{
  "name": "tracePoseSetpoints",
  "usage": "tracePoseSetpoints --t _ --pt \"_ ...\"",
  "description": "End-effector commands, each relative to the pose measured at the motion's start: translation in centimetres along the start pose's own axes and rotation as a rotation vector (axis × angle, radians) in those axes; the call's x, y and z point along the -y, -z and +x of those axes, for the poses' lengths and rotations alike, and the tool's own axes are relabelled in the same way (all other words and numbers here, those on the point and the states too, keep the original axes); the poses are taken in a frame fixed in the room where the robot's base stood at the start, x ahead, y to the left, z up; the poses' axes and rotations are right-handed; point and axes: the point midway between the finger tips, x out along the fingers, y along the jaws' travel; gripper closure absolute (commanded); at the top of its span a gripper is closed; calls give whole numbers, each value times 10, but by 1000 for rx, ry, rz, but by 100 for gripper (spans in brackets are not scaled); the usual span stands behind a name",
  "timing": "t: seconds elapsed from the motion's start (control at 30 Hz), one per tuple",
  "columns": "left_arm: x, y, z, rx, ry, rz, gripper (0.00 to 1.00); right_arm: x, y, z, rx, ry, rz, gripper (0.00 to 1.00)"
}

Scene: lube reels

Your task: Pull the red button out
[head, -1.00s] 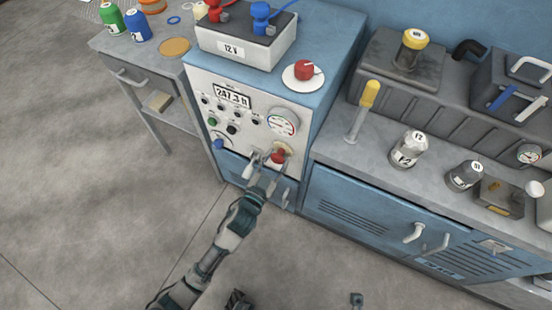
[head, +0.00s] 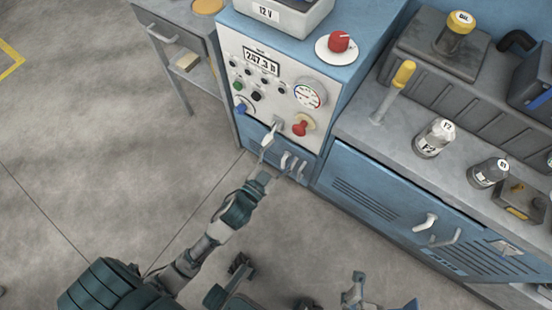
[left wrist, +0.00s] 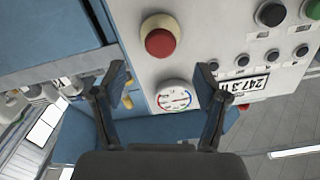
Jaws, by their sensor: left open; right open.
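The red button (head: 300,128) sits on a yellow round base on the white control panel and also shows in the left wrist view (left wrist: 161,42). My left gripper (head: 277,146) is open and empty, just below and left of the button in the head view. In the left wrist view its two fingers (left wrist: 160,85) are spread apart, with the button beyond their tips and not between them. Nothing hides the button. My right gripper (head: 357,290) shows only partly at the bottom of the head view, open and away from the panel.
A pressure gauge (head: 310,94) sits just above the button. Several small buttons and a display (head: 261,61) lie to its left. A red knob (head: 339,42) stands on the cabinet top. A bench (head: 395,155) with bottles is at the right. The floor at left is clear.

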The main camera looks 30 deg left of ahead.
Motion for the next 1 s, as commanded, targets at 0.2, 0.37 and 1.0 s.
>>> tracePoseSetpoints --t 0.2,0.37,1.0 --pt "0 -1 -28 1 0 -2 27 0 0 0 0 0 0 0" --pt "0 -1 -32 0 0 -1 27 0 0 0 1 0 0 0" --pt "-16 28 -41 -124 -54 -40 27 0 0 0 0 0 0 0"
